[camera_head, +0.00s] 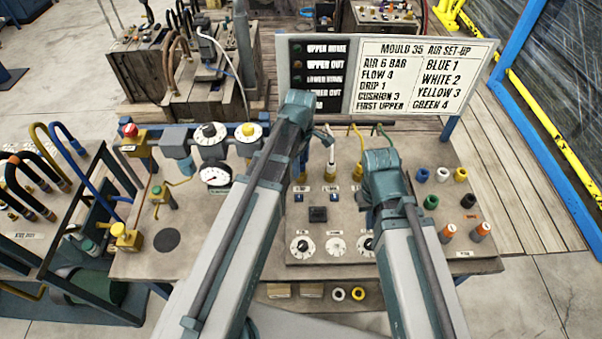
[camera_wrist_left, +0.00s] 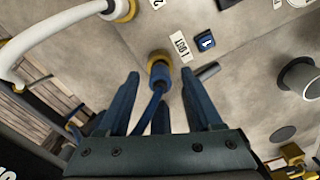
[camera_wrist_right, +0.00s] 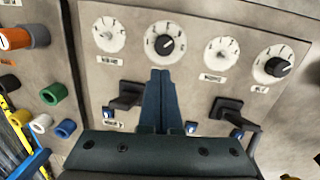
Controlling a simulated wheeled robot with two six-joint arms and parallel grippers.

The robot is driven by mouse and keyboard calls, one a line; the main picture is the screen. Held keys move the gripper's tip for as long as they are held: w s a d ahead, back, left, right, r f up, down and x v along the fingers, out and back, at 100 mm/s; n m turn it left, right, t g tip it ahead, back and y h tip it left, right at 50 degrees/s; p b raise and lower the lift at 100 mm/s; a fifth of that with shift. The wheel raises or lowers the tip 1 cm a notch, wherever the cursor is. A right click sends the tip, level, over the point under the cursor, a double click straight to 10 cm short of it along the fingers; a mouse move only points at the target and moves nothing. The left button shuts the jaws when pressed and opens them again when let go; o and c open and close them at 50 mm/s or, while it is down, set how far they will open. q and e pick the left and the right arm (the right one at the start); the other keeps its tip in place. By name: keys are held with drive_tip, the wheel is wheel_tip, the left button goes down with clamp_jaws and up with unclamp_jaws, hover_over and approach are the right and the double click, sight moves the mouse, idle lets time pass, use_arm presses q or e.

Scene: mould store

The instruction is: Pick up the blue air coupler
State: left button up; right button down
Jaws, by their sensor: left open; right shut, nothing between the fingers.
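A blue coupler (camera_wrist_left: 160,73) with a blue hose sits in a brass-yellow port on the panel, in the left wrist view. My left gripper (camera_wrist_left: 160,80) is open, with its fingers on either side of the coupler and hose; I cannot tell whether they touch. The left arm hides this coupler in the head view. My right gripper (camera_wrist_right: 159,74) is shut and empty above the dial panel.
White, yellow, green and black ring pieces stand near the blue one. Dials (camera_wrist_right: 165,43) and black levers (camera_wrist_right: 127,95) lie around my right gripper. A sign board (camera_head: 420,75) stands at the back. A gauge (camera_head: 215,174) is at left.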

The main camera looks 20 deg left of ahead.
use_arm(q)
drive_tip(key=shift+f, duration=0.4)
use_arm(e)
drive_tip(key=shift+f, duration=0.4)
use_arm(q)
drive_tip(key=shift+r, duration=0.1)
use_arm(e)
drive_tip(key=shift+r, duration=0.15)
use_arm(q)
clamp_jaws()
